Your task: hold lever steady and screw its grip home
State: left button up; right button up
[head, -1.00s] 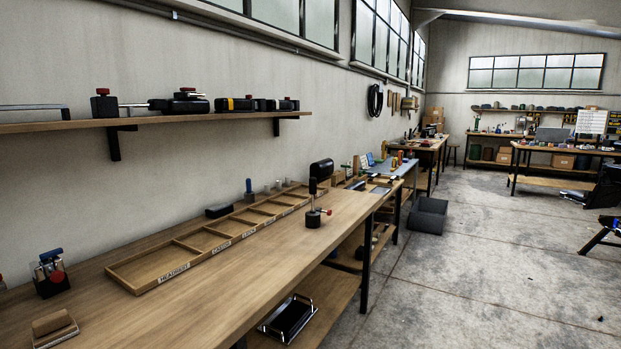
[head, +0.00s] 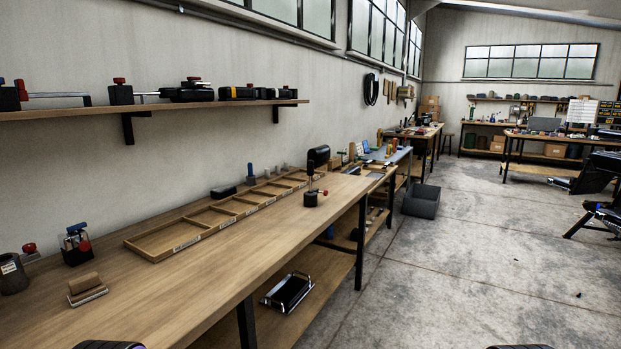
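A black piece of furniture with a metal-trimmed, splayed base (head: 603,215) is cut off by the right edge of the head view; it may be the barber chair. I cannot make out a lever or a screw-on grip on it. Two dark rounded parts, probably of my own arms, just show at the bottom edge, one at the left and one right of the middle. No gripper fingers show.
A grey bin (head: 421,201) stands on the floor. The concrete floor (head: 450,270) at centre right is open.

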aim_at(309, 164)
jog(key=z, duration=0.95)
jog(key=i, duration=1.55)
jog(key=u, duration=0.35)
jog(key=i, duration=0.9)
jog(key=u, duration=0.65)
